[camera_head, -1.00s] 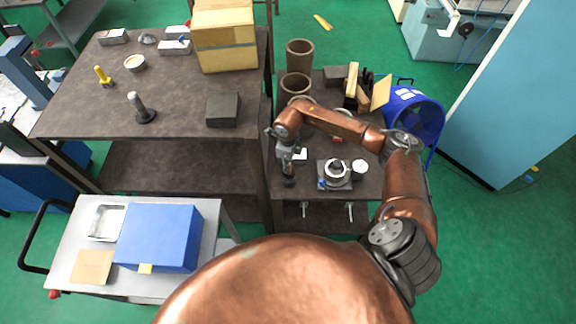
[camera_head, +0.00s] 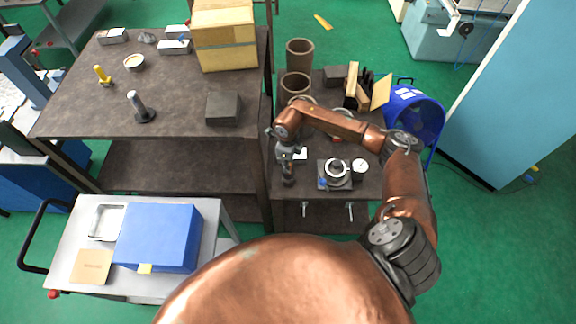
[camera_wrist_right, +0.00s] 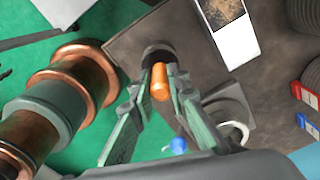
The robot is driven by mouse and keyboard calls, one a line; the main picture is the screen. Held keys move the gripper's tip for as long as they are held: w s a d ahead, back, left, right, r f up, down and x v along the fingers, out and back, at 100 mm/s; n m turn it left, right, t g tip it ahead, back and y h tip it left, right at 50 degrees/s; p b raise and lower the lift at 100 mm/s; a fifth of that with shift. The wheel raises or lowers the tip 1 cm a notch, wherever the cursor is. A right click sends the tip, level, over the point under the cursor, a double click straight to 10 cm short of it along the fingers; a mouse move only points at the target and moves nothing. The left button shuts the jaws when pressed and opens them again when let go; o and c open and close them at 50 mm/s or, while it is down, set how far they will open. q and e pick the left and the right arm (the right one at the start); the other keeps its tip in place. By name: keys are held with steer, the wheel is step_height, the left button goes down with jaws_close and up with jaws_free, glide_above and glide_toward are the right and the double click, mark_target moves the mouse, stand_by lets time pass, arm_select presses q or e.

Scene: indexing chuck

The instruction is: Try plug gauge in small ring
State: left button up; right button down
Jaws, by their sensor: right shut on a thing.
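My right gripper (camera_head: 287,176) hangs over the front left part of the small low table, to the left of the chuck. In the right wrist view, its fingers (camera_wrist_right: 160,84) are shut on an orange cylindrical piece, which I take to be the plug gauge (camera_wrist_right: 160,82). A dark round part (camera_wrist_right: 158,54) shows at its far end; I cannot tell if it belongs to the gauge. The chuck with a pale ring (camera_head: 337,169) sits on a dark base. It also shows in the wrist view (camera_wrist_right: 236,128), apart from the held piece. My left gripper is out of view.
A dial-like round part (camera_head: 360,166) stands right of the chuck. Brown cylinders (camera_head: 299,52) and a wooden block group (camera_head: 357,90) stand behind.

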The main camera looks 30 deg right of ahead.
steer(key=shift+r, duration=0.15)
steer(key=shift+r+p, duration=1.8)
steer(key=shift+r, duration=1.6)
